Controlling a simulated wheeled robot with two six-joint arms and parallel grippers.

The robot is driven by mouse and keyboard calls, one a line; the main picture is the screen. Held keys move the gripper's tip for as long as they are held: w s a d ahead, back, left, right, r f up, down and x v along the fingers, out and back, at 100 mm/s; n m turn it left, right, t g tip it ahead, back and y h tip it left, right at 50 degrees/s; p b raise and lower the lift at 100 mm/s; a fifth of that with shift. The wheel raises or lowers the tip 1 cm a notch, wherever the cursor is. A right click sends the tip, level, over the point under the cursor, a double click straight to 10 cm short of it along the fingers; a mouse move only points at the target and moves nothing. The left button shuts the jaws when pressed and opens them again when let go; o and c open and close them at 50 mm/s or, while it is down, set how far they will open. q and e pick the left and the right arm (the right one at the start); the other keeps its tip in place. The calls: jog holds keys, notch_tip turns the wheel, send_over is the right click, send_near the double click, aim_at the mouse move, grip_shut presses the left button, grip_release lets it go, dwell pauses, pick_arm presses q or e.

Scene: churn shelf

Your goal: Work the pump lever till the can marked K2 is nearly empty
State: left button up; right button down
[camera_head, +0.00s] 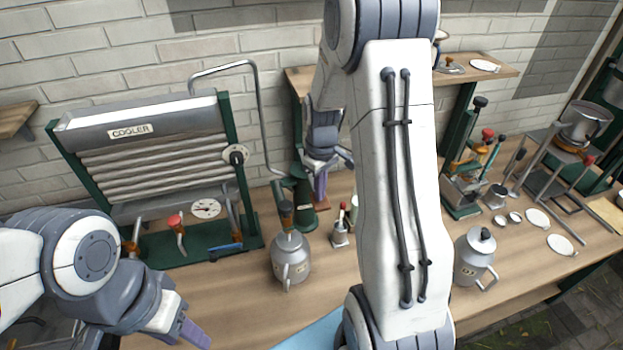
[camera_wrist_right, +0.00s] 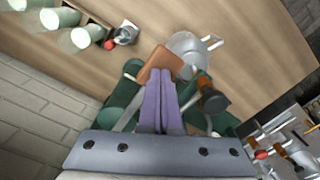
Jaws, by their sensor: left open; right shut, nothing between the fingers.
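A grey metal can (camera_head: 290,262) with a handle stands on the bench in front of the cooler; its small label is too small to read. A second grey can (camera_head: 472,262) stands to the right of my arm, its label also unreadable. A green pump body (camera_head: 303,198) stands behind the first can, partly hidden. My right gripper (camera_head: 321,186) is shut and empty beside it. In the right wrist view its purple fingers lie over a brown block (camera_wrist_right: 160,60), next to a dark knob (camera_wrist_right: 214,101). My left gripper (camera_head: 192,334) is open and empty at the lower left.
The cooler (camera_head: 130,133) with its ribbed pipes stands at the back left, and a bent pipe (camera_head: 258,90) runs from it. Plates, tools and a rack crowd the right. My right arm hides the bench's centre.

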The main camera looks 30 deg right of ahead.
notch_tip(320, 180, down, 7)
jog(key=b, duration=0.4)
notch_tip(320, 180, up, 11)
jog(key=p, duration=0.9)
jog(key=shift+r, duration=0.15)
notch_tip(320, 180, down, 11)
jog(key=b, duration=0.8)
notch_tip(320, 180, up, 11)
jog(key=p, duration=0.9)
